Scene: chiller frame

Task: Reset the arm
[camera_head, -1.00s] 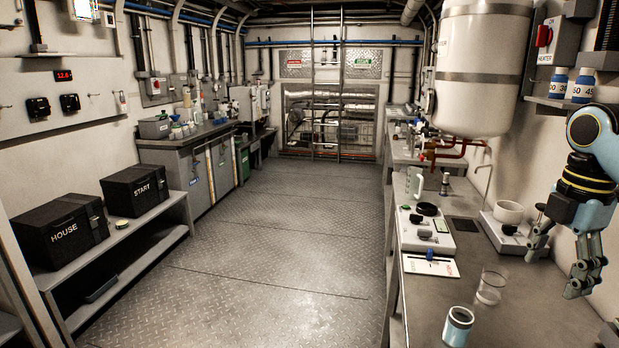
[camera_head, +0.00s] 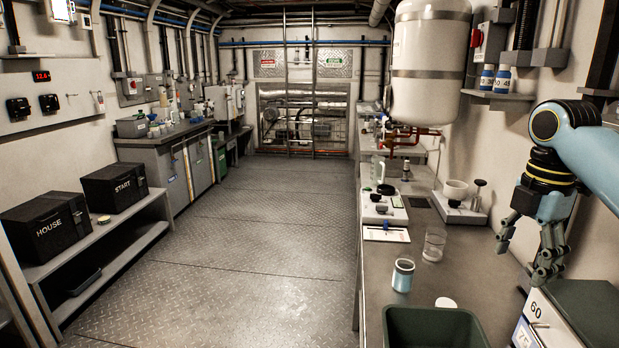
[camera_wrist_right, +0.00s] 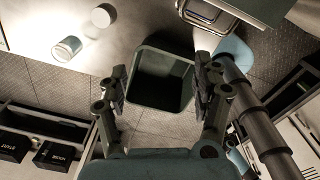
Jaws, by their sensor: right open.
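My right arm comes in from the right edge in the head view. Its gripper (camera_head: 525,256) hangs fingers down, open and empty, above the right-hand bench side, apart from the things there. In the right wrist view the open fingers (camera_wrist_right: 161,78) stand on either side of a dark green bin (camera_wrist_right: 147,109), with nothing between the pads. The bin also shows at the bottom of the head view (camera_head: 392,322). My left arm and gripper are not in view.
The right bench (camera_head: 380,262) holds a light blue cup (camera_head: 403,277), a clear glass (camera_head: 434,245), a white round lid (camera_head: 446,303) and lab devices. The floor (camera_head: 250,230) is clear.

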